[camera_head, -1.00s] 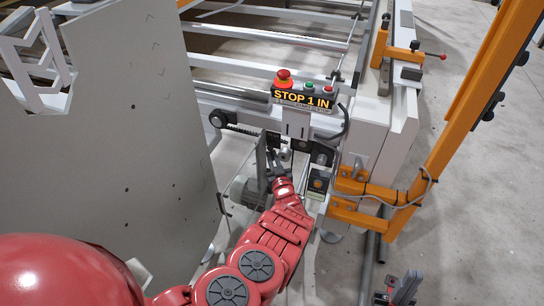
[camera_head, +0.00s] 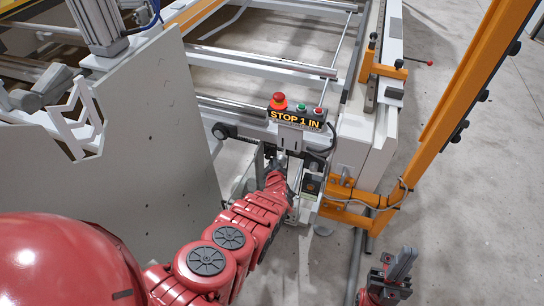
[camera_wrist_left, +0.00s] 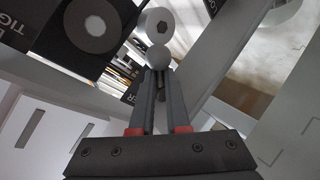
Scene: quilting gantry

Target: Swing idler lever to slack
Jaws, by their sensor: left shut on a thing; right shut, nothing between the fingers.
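The idler lever shows in the left wrist view by its pale round knob (camera_wrist_left: 158,58) at the fingertips. My left gripper (camera_wrist_left: 160,80) is shut on it, with the two fingers close together. In the head view my red left arm reaches down to the gripper (camera_head: 277,174) below the "STOP 1 IN" box; the lever there is hidden by the arm and machine parts. A dark plate (camera_wrist_left: 65,65) with a partly cut-off "TIG" label is left of the knob. My right gripper (camera_head: 402,262) is at the lower right, shut and empty, over bare floor.
The "STOP 1 IN" box (camera_head: 298,118) with a red button is just above my left gripper. A large grey panel (camera_head: 150,130) stands left of my arm. Orange frame posts (camera_head: 450,110) and a cable are on the right. Open floor (camera_head: 470,210) is at right.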

